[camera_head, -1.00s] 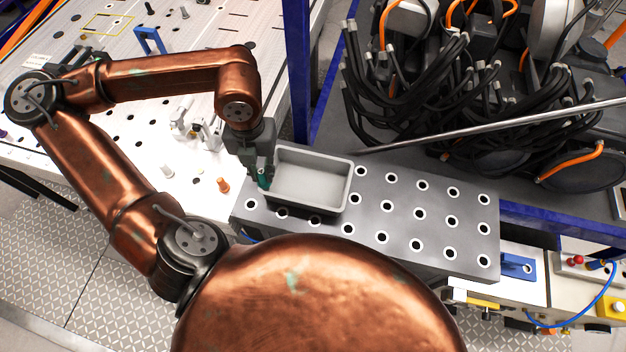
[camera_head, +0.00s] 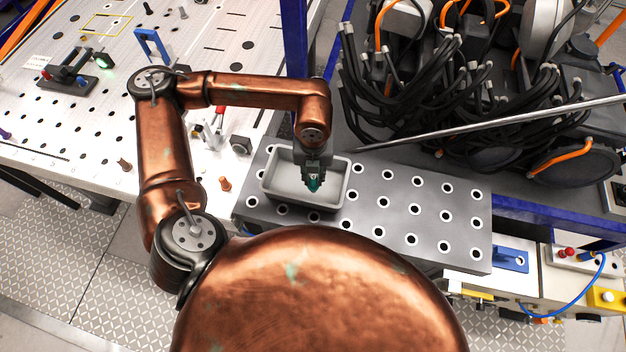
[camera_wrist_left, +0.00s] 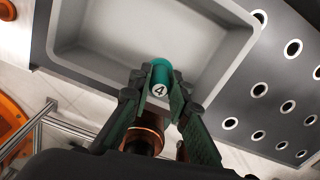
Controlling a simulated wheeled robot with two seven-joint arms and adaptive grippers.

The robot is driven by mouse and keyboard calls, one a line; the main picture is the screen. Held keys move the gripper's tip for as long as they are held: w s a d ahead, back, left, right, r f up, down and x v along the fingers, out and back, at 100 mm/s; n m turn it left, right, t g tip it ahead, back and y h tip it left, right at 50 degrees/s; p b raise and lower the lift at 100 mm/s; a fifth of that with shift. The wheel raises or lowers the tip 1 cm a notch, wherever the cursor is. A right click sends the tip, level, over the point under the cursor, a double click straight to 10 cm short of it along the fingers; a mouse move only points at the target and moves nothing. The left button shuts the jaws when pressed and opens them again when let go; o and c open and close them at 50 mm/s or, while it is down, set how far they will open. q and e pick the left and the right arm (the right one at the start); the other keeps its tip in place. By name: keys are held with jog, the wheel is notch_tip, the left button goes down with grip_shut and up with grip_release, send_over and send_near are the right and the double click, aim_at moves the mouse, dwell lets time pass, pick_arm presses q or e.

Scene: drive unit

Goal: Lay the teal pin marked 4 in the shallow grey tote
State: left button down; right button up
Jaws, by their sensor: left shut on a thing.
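The teal pin marked 4 (camera_wrist_left: 160,80) is between the fingers of my left gripper (camera_wrist_left: 160,95), with its numbered end showing in the left wrist view. My left gripper (camera_head: 314,182) is shut on the pin (camera_head: 314,185) and is over the inside of the shallow grey tote in the head view. The shallow grey tote (camera_head: 272,180) stands on the left end of a dark perforated plate. It looks empty apart from the gripper in front of it, and its wall also shows in the left wrist view (camera_wrist_left: 235,75). My right gripper is not in view.
The perforated plate (camera_head: 425,225) has several white-ringed holes and is clear to the right of the tote. A metal bar (camera_head: 480,125) and black cables (camera_head: 400,100) lie behind it. A white perforated table (camera_head: 60,130) with small parts and an orange pin (camera_head: 225,184) is at left.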

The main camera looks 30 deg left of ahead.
aim_at(313, 183)
pick_arm(q)
notch_tip(313, 183, down, 2)
jog(key=shift+f+p, duration=0.1)
jog(key=shift+p, duration=0.4)
jog(key=shift+f, duration=0.3)
jog(key=shift+f, duration=0.2)
jog(key=c, duration=2.3)
grip_release()
jog(key=o, duration=0.5)
